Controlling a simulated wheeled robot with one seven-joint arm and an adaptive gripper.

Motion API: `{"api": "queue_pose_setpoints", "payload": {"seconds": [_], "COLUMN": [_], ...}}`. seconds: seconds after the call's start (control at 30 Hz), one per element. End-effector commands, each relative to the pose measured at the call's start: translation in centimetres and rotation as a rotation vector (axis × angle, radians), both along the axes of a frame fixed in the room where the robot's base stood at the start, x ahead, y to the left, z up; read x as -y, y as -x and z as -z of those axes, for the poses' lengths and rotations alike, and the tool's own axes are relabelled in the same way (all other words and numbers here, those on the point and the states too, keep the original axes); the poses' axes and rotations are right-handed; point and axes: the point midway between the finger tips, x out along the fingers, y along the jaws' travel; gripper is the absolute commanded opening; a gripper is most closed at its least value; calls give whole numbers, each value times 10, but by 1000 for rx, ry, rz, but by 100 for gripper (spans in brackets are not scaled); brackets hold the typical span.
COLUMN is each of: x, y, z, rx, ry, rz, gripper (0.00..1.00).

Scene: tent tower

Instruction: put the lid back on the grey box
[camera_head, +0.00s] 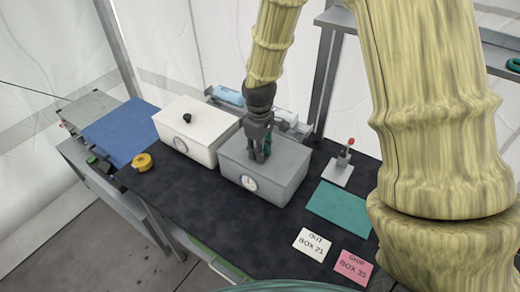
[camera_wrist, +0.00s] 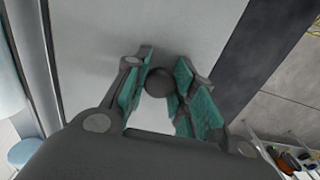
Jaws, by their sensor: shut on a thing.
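The grey box (camera_head: 270,186) stands on the dark table, with a round dial on its front. Its grey lid (camera_head: 292,152) is at the top of the box and looks lined up with it; I cannot tell whether it is fully seated. My gripper (camera_head: 260,157) points down at the lid's middle. In the wrist view, my gripper (camera_wrist: 160,95) has its teal-padded fingers on both sides of the dark round knob (camera_wrist: 160,82), shut on it. The pale lid surface (camera_wrist: 120,30) fills the area behind the knob. In the head view the fingers hide the knob.
A white box (camera_head: 185,145) with a black-knobbed lid stands close on the left. A yellow tape roll (camera_head: 142,162) and blue mat (camera_head: 120,132) lie further left. On the right are a red-tipped stand (camera_head: 340,168), an empty teal mat (camera_head: 340,207) and two cards (camera_head: 312,244).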

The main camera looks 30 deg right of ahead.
Motion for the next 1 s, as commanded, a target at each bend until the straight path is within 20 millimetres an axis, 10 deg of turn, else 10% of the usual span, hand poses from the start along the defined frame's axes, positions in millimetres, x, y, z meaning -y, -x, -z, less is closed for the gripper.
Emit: {"api": "queue_pose_setpoints", "payload": {"seconds": [0.03, 0.07, 0.17, 0.63, 1.0], "x": [0, 0, 0, 0, 0], "y": [0, 0, 0, -1, -1], "z": [0, 0, 0, -7, -61], "rx": [0, 0, 0, 2, 4], "ry": [0, 0, 0, 0, 0], "rz": [0, 0, 0, 0, 0], "gripper": [0, 31, 49, 51, 51]}}
